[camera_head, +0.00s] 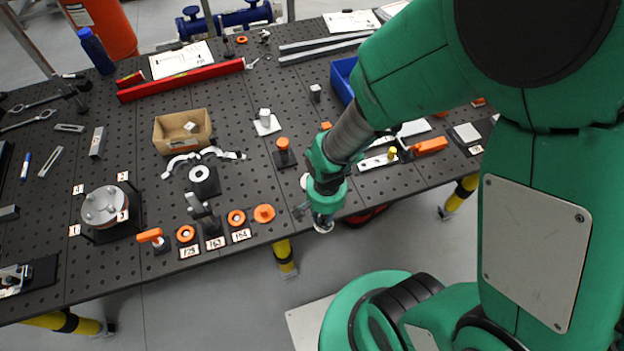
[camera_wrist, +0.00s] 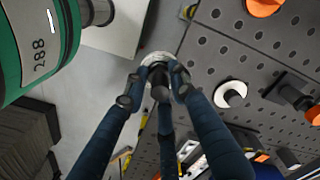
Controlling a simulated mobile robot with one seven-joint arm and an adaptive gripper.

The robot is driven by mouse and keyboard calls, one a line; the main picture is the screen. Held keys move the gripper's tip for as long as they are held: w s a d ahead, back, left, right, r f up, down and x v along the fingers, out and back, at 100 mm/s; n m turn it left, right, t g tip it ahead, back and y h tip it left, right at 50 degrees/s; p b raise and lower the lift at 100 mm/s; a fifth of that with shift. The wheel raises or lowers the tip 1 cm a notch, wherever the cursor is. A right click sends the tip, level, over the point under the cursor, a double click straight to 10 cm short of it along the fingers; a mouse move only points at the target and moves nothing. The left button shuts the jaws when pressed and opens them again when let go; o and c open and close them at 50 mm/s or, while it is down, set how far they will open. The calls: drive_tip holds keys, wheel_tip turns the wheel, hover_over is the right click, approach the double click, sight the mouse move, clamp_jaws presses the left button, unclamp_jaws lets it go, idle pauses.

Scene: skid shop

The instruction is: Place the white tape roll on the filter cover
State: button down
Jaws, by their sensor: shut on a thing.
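My gripper (camera_head: 322,214) is shut on a white roll, which I take to be the white tape roll (camera_head: 323,228). It is held at the table's front edge, in the air over the floor side. In the wrist view my gripper's fingers (camera_wrist: 158,80) close on the roll (camera_wrist: 155,58), and they hide part of it. The likely filter cover (camera_head: 100,207) is a round grey metal disc with several knobs on top. It sits on a black base at the left front of the table, well left of my gripper.
The table (camera_head: 250,200) is a dark perforated top. Between gripper and cover stand orange rings (camera_head: 264,213), a black clamp (camera_head: 203,212), a black block with a white ring (camera_head: 203,180) and an orange-handled piece (camera_head: 151,236). A cardboard box (camera_head: 182,131) stands behind. Another white ring (camera_wrist: 230,93) lies on the table.

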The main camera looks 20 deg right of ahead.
drive_tip(key=shift+w+d+r, duration=0.4)
drive_tip(key=shift+w+d, duration=0.4)
drive_tip(key=shift+w+d+r, duration=0.4)
drive_tip(key=shift+w+d, duration=0.35)
drive_tip(key=shift+w, duration=0.05)
drive_tip(key=shift+w, duration=0.1)
drive_tip(key=w, duration=0.5)
drive_tip(key=w+f, duration=0.1)
drive_tip(key=w, duration=0.9)
drive_tip(key=shift+w+f, duration=0.3)
drive_tip(key=shift+w, duration=0.1)
drive_tip(key=shift+f, duration=1.75)
drive_tip(key=shift+f, duration=0.15)
drive_tip(key=c, duration=1.4)
unclamp_jaws()
drive_tip(key=shift+c, duration=0.2)
